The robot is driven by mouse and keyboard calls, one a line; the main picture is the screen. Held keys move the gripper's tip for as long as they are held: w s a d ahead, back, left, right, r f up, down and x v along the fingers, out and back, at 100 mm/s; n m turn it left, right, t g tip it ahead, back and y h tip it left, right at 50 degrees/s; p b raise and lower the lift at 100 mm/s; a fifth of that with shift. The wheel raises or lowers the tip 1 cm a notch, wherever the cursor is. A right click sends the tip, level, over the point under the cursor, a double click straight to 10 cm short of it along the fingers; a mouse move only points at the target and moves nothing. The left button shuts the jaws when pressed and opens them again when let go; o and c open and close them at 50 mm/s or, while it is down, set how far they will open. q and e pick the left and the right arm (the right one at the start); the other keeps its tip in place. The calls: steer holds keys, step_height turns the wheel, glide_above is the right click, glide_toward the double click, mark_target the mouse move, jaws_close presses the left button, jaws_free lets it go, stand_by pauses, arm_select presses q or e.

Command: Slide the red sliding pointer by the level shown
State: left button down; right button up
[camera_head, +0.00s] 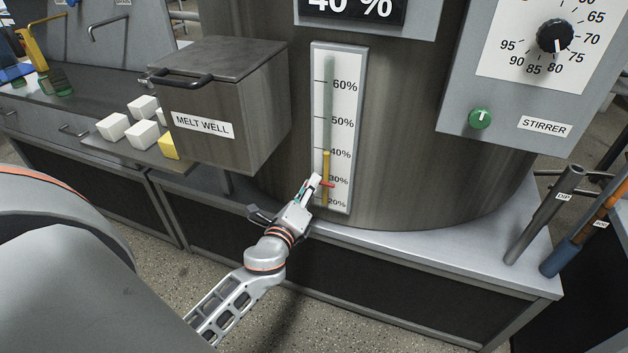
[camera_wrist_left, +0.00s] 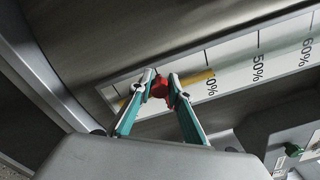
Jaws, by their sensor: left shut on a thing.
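The level gauge (camera_head: 358,75) is an upright white scale on the grey tank, marked from 20% to 60%. Its yellow level column (camera_head: 326,164) tops out at about the 40% mark. The red sliding pointer (camera_head: 328,184) sits near 30%, beside the lower part of the column. My left gripper (camera_head: 318,182) reaches it from the lower left and is shut on it. In the left wrist view the red pointer (camera_wrist_left: 159,88) is between the two fingertips (camera_wrist_left: 160,92), which partly hide it. The right gripper is not in view.
A display (camera_head: 350,8) above the gauge reads 40 %. The melt well box (camera_head: 225,110) juts out left of the gauge, with white blocks (camera_head: 142,135) beside it. The stirrer panel (camera_head: 480,125) is at the right. The gauge face above the pointer is clear.

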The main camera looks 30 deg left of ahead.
arm_select(q)
steer(key=shift+f, duration=0.25)
steer(key=c, duration=1.8)
jaws_free()
steer(key=shift+c, duration=0.2)
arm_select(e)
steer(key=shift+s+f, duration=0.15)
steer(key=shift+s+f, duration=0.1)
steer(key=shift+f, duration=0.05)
arm_select(q)
steer(key=v, duration=1.2)
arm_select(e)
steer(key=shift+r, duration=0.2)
